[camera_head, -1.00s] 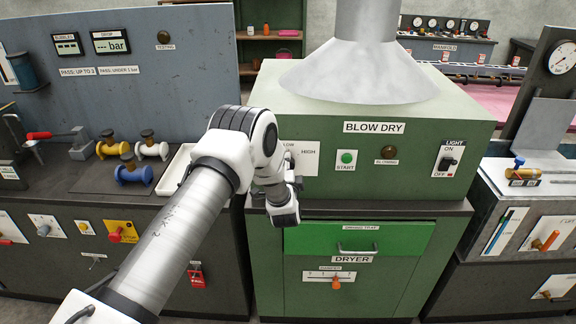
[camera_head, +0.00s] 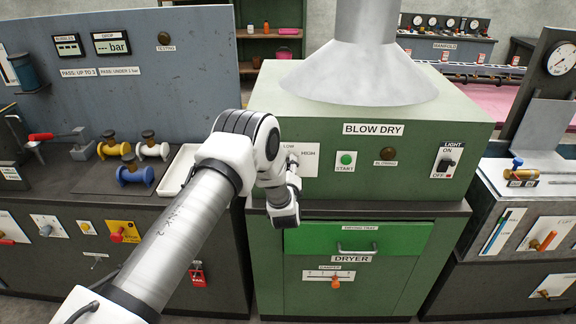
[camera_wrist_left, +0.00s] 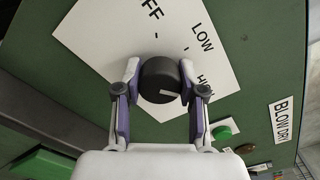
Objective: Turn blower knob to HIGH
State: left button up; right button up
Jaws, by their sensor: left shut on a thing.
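The blower knob (camera_wrist_left: 158,76) is dark and round with a white pointer line, in the left wrist view. It sits on a white label plate (camera_wrist_left: 95,35) marked OFF, LOW and HIGH. The pointer line points to the right of the picture, roughly toward HIGH. That word is partly hidden by a finger. My left gripper (camera_wrist_left: 160,72) is shut on the knob, one finger on each side. In the head view my left gripper (camera_head: 291,168) is at the plate's left part on the BLOW DRY machine (camera_head: 420,135) and hides the knob. My right gripper is not in view.
A green START button (camera_head: 346,160) and a dark lamp (camera_head: 388,154) are right of the plate. The LIGHT switch (camera_head: 446,162) is farther right. Below are a green drawer (camera_head: 400,238) and the DRYER lever (camera_head: 336,282). Several spools (camera_head: 134,172) stand on the left bench.

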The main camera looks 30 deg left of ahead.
pick_arm(q)
jog(key=shift+m, duration=0.6)
jog(key=shift+f, duration=0.1)
jog(key=o, duration=1.1)
jog(key=shift+d, duration=0.1)
jog(key=shift+o, duration=0.2)
jog(key=v, duration=1.2)
